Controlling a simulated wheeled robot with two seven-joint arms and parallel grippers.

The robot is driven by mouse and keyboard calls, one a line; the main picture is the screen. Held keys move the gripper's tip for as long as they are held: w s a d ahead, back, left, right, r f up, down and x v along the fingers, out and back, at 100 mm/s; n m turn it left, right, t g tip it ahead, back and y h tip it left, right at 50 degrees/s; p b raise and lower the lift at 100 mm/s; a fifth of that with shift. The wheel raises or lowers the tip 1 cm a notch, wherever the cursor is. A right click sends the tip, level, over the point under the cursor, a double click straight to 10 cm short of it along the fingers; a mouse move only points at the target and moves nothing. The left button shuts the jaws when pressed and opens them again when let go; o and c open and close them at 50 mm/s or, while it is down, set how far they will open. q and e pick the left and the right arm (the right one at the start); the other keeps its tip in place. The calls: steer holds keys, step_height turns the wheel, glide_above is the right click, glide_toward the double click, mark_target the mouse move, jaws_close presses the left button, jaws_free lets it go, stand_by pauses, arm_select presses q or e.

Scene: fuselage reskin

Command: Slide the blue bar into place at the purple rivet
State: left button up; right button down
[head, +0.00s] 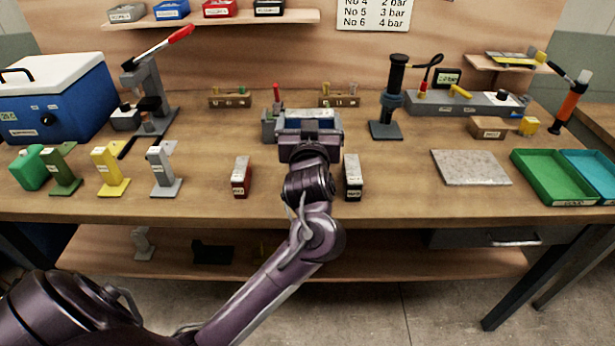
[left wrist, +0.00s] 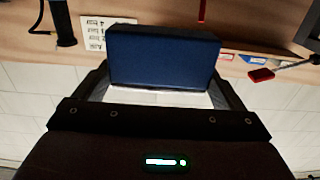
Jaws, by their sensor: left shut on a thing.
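My left gripper (head: 309,135) reaches in over the middle of the bench and is shut on the blue bar. The blue bar (head: 310,116) shows just beyond the gripper in the head view, beside a grey fixture (head: 268,126) with a red-topped lever. In the left wrist view the blue bar (left wrist: 163,57) fills the space between the fingers, with a pale surface at its edge. The gripper hides much of the fixture; I cannot tell whether the bar touches it. I cannot make out a purple rivet. My right gripper is not in view.
A red block (head: 241,177) and a dark block (head: 352,177) stand in front. A yellow stand (head: 110,170) and other stands are at left, near a lever press (head: 150,95). A grey plate (head: 470,167) and green tray (head: 550,180) lie at right. Bare bench separates them.

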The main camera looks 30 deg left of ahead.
arm_select(q)
step_height(320, 180, down, 13)
steer(key=shift+f, duration=0.1)
stand_by(0.5)
steer(key=shift+f+b, duration=0.1)
steer(key=shift+b, duration=0.2)
steer(key=o, duration=1.5)
steer(key=shift+f, duration=0.15)
steer(key=shift+c, duration=0.2)
steer(key=shift+s, duration=0.1)
